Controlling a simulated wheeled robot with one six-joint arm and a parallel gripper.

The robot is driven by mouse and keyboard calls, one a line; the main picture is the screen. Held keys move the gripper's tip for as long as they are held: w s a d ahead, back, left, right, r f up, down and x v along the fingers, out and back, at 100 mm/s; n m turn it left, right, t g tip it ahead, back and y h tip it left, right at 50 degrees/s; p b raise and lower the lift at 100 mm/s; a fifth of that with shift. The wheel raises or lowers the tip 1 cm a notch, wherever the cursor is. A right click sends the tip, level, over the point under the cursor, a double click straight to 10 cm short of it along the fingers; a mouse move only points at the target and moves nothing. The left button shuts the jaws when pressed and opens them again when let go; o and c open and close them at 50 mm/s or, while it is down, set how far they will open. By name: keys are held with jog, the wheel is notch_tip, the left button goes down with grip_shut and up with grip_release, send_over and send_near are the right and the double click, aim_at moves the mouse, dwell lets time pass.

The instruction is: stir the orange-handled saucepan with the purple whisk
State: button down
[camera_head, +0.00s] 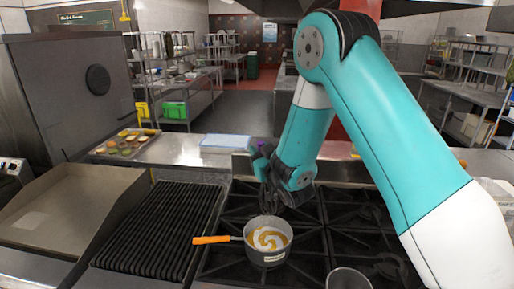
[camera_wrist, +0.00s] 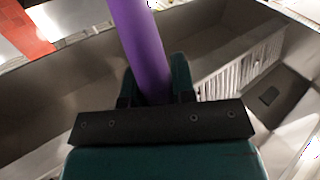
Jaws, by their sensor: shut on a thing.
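The saucepan (camera_head: 268,256) with an orange handle (camera_head: 211,240) stands on the stove grate, its handle pointing left. It holds a swirl of orange and cream-coloured contents. My gripper (camera_head: 265,168) is above and behind the saucepan in the head view. It is shut on the purple whisk, whose handle top (camera_head: 262,147) shows there as a small purple patch. In the wrist view the purple whisk handle (camera_wrist: 143,45) stands between the fingers of my gripper (camera_wrist: 156,88). The whisk's wire end is dark and indistinct above the pan; I cannot tell whether it is inside.
A ribbed grill (camera_head: 155,230) and a flat griddle (camera_head: 70,210) lie left of the burners. A second metal pot (camera_head: 348,279) stands at the front right. A tray of food pieces (camera_head: 124,144) and a pale blue board (camera_head: 225,143) lie behind. The right burners look clear.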

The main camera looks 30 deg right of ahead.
notch_tip(320, 180, down, 13)
jog(key=b, duration=1)
jog(key=shift+a, duration=0.1)
dwell(0.5)
